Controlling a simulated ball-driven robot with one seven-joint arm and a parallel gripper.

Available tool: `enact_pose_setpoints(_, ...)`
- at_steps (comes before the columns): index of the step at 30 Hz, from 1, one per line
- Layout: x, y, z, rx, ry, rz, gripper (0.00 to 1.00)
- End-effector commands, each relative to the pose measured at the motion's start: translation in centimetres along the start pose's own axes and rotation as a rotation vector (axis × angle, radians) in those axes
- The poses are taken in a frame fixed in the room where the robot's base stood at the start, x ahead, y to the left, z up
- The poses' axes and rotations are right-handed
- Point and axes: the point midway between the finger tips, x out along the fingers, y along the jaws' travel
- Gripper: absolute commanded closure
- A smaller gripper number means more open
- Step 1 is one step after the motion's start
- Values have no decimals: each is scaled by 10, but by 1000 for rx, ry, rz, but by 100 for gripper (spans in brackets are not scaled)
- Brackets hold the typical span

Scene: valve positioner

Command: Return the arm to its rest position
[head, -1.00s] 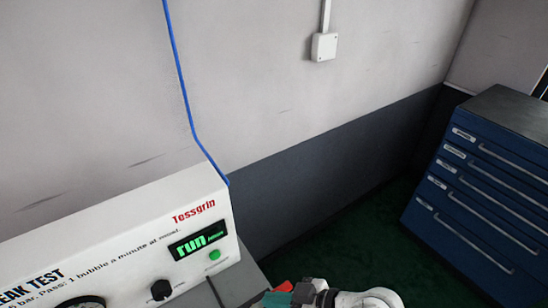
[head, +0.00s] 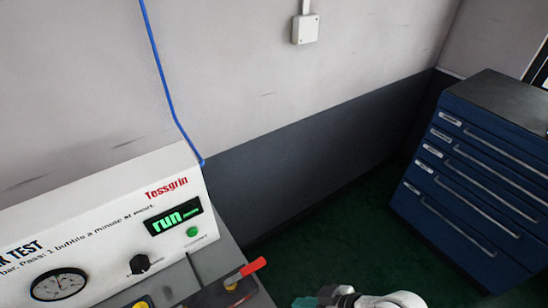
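My gripper (head: 304,302) is at the bottom edge of the head view, to the right of the test bench. Only a teal part at its tip and white and grey arm parts behind it show. The frame edge cuts off the rest, so whether the fingers are open or shut cannot be told. The gripper is apart in the picture from a red lever handle (head: 253,266) on the bench, with floor showing between them. Nothing held is visible.
A white leak test panel (head: 110,222) with a lit "run" display (head: 173,219), black knob (head: 139,264) and gauge (head: 58,284) stands at left. A blue drawer cabinet (head: 470,180) stands at right. Green floor (head: 330,240) between them is clear. A blue hose (head: 165,90) runs down the wall.

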Motion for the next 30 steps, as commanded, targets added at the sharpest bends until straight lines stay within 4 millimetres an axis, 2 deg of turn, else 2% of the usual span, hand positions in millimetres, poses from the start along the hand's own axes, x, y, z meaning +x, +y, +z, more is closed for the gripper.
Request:
enact_pose_setpoints(5, -27, 13, 53, 167, -141, 124, 100)
enact_pose_setpoints(8, -53, 20, 91, 294, -239, 228, 100)
enact_pose_setpoints(12, -103, 24, 148, 505, -383, 419, 100)
enact_pose_setpoints(15, -135, 23, 177, 622, -454, 537, 100)
enact_pose_setpoints(18, -156, 21, 192, 692, -492, 614, 100)
enact_pose_setpoints(21, -165, 20, 199, 723, -508, 649, 100)
enact_pose_setpoints(30, -166, 20, 199, 726, -508, 653, 100)
